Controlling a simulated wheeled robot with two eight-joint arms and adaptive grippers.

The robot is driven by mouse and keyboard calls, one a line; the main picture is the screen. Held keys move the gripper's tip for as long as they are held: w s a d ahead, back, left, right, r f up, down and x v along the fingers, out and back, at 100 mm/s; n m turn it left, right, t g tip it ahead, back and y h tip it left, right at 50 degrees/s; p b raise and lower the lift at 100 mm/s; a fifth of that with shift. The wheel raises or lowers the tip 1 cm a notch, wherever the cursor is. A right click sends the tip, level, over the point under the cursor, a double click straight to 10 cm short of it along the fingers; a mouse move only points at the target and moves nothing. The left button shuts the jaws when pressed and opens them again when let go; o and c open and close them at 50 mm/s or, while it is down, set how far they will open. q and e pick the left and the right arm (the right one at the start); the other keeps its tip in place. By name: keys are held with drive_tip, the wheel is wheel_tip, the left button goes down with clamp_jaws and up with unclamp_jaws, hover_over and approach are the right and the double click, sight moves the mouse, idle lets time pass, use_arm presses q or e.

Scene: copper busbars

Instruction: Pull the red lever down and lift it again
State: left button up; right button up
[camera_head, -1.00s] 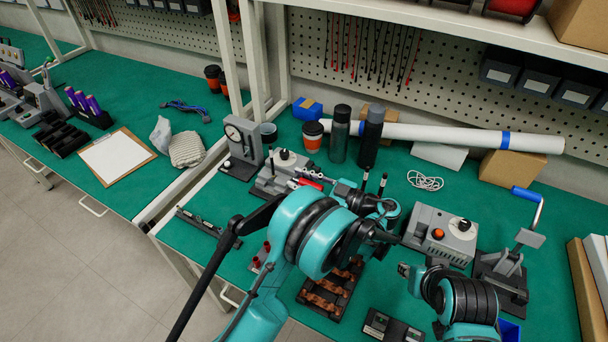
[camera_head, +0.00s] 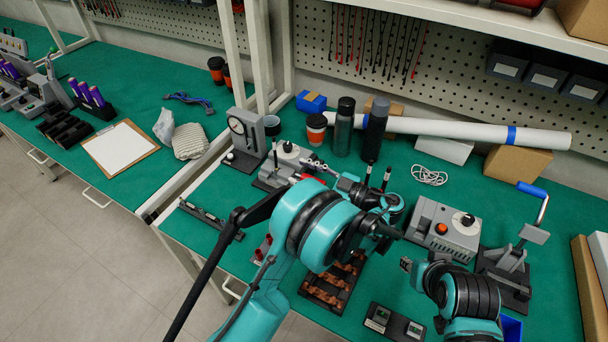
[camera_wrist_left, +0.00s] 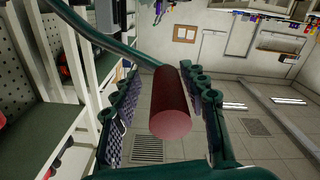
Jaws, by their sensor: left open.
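The red lever shows in the left wrist view as a dark red cylindrical handle (camera_wrist_left: 170,105), end towards the camera, between the two finger pads. In the head view only a small red part (camera_head: 302,177) shows beside a grey machine (camera_head: 285,165); my left arm hides the rest. My left gripper (camera_head: 318,181) is at the lever, partly covered by its own arm. Its fingers (camera_wrist_left: 165,112) are open on either side of the handle, with a gap visible. My right gripper (camera_head: 407,264) hangs over the table at the right, apart from the lever; its jaws are too small to read.
A grey box with an orange button (camera_head: 442,228) and a blue-handled press (camera_head: 508,260) are at the right. A copper busbar tray (camera_head: 327,287) lies in front.

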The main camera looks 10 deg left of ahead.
use_arm(q)
wheel_tip(320, 180, up, 10)
drive_tip(key=shift+f, duration=0.25)
